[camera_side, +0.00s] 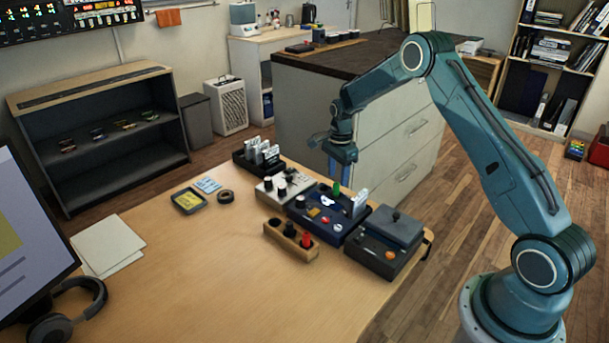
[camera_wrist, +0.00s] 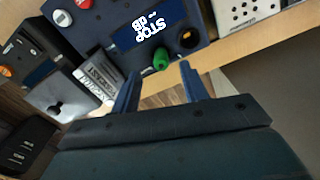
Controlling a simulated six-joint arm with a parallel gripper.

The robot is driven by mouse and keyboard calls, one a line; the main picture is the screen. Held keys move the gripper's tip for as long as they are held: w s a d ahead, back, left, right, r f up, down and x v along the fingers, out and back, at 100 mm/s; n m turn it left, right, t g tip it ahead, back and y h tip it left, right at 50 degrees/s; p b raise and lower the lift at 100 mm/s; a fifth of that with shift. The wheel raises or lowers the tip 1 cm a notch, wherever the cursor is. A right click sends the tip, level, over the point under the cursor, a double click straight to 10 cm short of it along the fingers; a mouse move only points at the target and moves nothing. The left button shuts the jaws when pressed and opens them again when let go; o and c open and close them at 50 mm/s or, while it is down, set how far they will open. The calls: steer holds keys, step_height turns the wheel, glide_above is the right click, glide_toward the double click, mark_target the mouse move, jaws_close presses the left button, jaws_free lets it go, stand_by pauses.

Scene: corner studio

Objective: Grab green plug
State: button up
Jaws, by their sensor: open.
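The green plug (camera_side: 336,189) stands upright at the back edge of the dark blue box (camera_side: 311,223), near a small lit display. In the wrist view the green plug (camera_wrist: 161,59) shows at the edge of the blue box (camera_wrist: 192,20), just beyond and between my fingertips. My gripper (camera_side: 332,176) points down above the plug. Its two blue fingers are apart with nothing between them, as the wrist view of my gripper (camera_wrist: 161,72) shows. In the side view the fingers are small, and I cannot tell their exact gap to the plug.
A wooden block (camera_side: 277,237) holds a black and a red plug in front. A white box with knobs (camera_side: 270,196) stands to the left, a dark box with an orange button (camera_side: 395,237) to the right. A white-lettered block (camera_wrist: 96,74) stands close to the fingers.

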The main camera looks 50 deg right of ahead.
mark_target(337, 183)
steer(key=shift+w+f, duration=0.1)
steer(key=shift+f, duration=2.3)
steer(key=shift+c, duration=0.2)
jaws_close()
